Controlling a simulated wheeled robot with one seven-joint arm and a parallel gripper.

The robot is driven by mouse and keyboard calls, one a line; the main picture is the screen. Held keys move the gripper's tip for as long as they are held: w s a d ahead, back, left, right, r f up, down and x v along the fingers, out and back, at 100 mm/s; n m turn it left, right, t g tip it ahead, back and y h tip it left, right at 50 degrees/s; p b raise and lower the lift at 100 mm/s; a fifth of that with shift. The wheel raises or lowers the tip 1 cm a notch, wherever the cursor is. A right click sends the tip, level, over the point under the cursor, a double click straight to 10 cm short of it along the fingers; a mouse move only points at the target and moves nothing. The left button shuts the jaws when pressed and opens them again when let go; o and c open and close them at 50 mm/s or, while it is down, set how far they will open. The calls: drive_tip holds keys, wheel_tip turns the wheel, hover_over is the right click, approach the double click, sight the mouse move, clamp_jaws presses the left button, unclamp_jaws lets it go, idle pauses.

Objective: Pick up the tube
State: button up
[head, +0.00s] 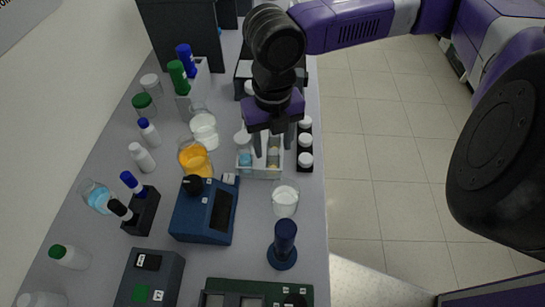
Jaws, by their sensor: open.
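My gripper (272,149) points down over a clear rack (259,174) near the bench's right side. Its two fingers are apart. A small tube-like item with orange-tan contents (273,160) shows in the rack between the fingers. I cannot tell whether a finger touches it. My gripper hides the upper and rear parts of the rack, and I cannot tell for certain which item is the tube.
White-capped jars in a black holder (305,160) stand close right of the rack. A beaker of orange liquid (195,158), a blue device (205,212), an empty-looking beaker (285,200) and a dark blue stand (283,245) surround it. The bench's right edge is near; floor lies beyond.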

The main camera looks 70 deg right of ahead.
drive_tip(key=shift+f, duration=1.8)
clamp_jaws()
